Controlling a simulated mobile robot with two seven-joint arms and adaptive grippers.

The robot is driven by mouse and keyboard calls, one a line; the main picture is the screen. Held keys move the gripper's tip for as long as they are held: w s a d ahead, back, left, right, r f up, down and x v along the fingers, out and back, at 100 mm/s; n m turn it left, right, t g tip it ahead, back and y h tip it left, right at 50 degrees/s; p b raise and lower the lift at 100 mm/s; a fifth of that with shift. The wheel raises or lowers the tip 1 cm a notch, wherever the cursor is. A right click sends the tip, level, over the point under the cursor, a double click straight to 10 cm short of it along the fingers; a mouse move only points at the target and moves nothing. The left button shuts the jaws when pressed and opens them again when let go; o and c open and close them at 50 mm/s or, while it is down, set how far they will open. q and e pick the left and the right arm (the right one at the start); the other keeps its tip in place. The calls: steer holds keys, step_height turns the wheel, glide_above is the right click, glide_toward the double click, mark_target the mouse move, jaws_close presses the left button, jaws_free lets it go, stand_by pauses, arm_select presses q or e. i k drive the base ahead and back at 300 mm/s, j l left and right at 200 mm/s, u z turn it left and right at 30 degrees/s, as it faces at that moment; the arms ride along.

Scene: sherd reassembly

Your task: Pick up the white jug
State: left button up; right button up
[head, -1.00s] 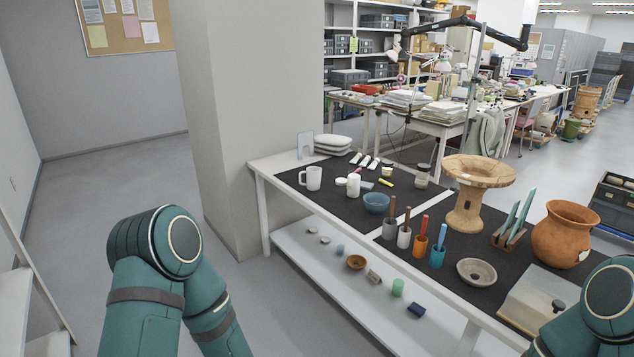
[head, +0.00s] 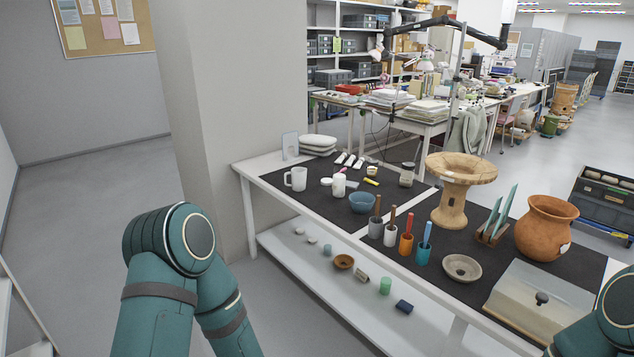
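The white jug (head: 297,179) stands upright on the dark mat near the left end of the table, its handle on the left side. Nothing touches it. My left arm shows at the lower left and my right arm at the lower right edge, but neither gripper is in view. Both visible arm parts are well apart from the jug.
Beside the jug are a white jar (head: 339,185) and a blue bowl (head: 362,202). Tool cups (head: 391,235), a wooden stand (head: 453,190), a terracotta pot (head: 546,228) and a lidded box (head: 538,300) stand further right. A pillar (head: 235,110) rises behind the table's left end.

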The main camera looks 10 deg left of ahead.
mark_target(295, 179)
steer(key=i+j+z, duration=0.2)
steer(key=j+z, duration=0.15)
steer(key=i+j+z, duration=0.1)
steer(key=j+z, duration=0.25)
steer(key=i+j+z, duration=0.15)
steer(key=j, duration=0.3)
steer(key=j+z, duration=0.1)
steer(key=j, duration=0.4)
steer(key=i+j, duration=0.1)
steer(key=j, duration=0.4)
steer(key=i+j+z, duration=0.1)
steer(key=j, duration=0.85)
steer(key=i+j, duration=0.15)
steer(key=j, duration=0.35)
steer(key=z, duration=0.05)
